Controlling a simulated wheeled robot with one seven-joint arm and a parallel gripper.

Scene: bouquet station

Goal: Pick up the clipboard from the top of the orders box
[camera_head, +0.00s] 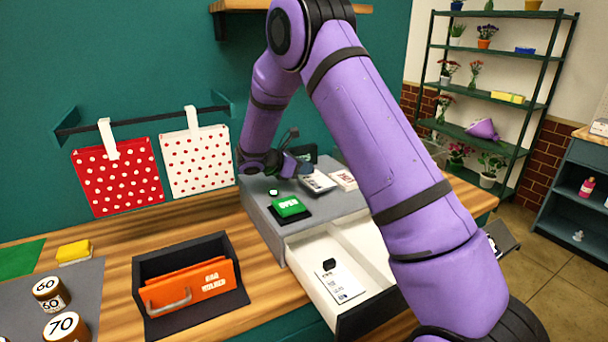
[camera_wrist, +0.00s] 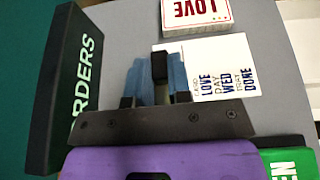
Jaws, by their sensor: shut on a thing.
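The clipboard is a white sheet with dark blue print and a black clip. It shows in the wrist view (camera_wrist: 215,78) and, smaller, in the head view (camera_head: 319,182). My gripper (camera_wrist: 158,72) is shut on the clipboard's black clip, its blue fingers on both sides of it. In the head view my gripper (camera_head: 298,169) is at the back of the grey orders box (camera_head: 262,196). The clipboard is at the box top; I cannot tell whether it touches it. A black ORDERS sign (camera_wrist: 68,85) stands upright to the left in the wrist view.
A white LOVE box (camera_wrist: 197,14) lies close beyond the clipboard. A green OPEN sign (camera_head: 288,206) sits on the box's near part. The drawer (camera_head: 318,252) below is pulled out, with another clipped card (camera_head: 342,284) inside.

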